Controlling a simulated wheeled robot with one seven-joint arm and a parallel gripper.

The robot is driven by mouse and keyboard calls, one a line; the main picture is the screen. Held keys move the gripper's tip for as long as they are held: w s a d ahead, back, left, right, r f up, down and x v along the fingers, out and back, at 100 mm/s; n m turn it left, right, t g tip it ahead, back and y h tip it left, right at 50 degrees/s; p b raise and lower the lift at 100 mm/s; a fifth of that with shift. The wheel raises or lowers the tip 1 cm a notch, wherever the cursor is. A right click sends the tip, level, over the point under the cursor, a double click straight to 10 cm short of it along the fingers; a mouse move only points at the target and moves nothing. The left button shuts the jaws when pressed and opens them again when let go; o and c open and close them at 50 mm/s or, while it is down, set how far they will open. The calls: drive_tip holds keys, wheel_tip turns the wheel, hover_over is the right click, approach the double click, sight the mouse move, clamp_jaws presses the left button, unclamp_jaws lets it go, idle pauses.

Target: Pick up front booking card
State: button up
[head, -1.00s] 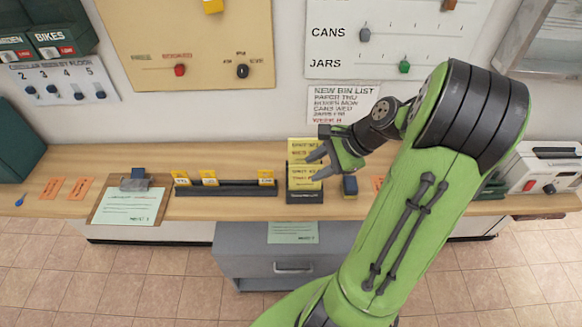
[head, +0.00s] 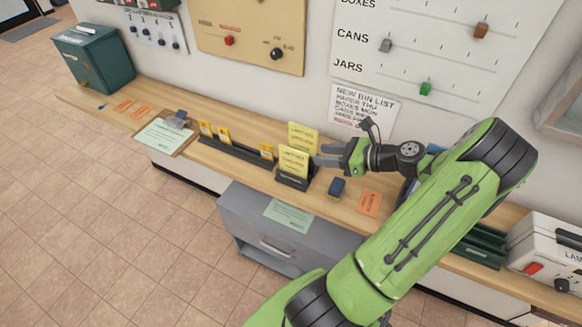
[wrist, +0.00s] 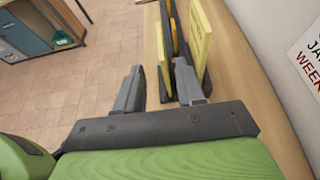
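The front booking card (head: 293,161) is yellow and stands upright in a small black holder (head: 292,184) on the wooden counter. A second yellow card (head: 303,138) stands behind it. My gripper (head: 332,155) is at the right side of the cards, fingers pointing left. In the wrist view my gripper (wrist: 158,88) is open. The front card (wrist: 163,58) shows edge-on between the two fingers, closer to the right one. The back card (wrist: 201,42) is outside, to the right of the right finger. I cannot tell whether any finger touches a card.
A black rail with small yellow tags (head: 234,148) lies left of the holder. A dark blue block (head: 336,188) and an orange slip (head: 369,203) lie to its right. A clipboard (head: 164,136) is farther left. The wall is close behind the counter.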

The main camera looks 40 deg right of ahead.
sight(293, 154)
drive_tip(key=x, duration=0.3)
drive_tip(key=b+x, duration=0.1)
drive_tip(key=x, duration=0.7)
drive_tip(key=shift+s+d+f, duration=0.1)
drive_tip(key=shift+d+f, duration=0.05)
drive_tip(key=shift+f, duration=0.1)
clamp_jaws()
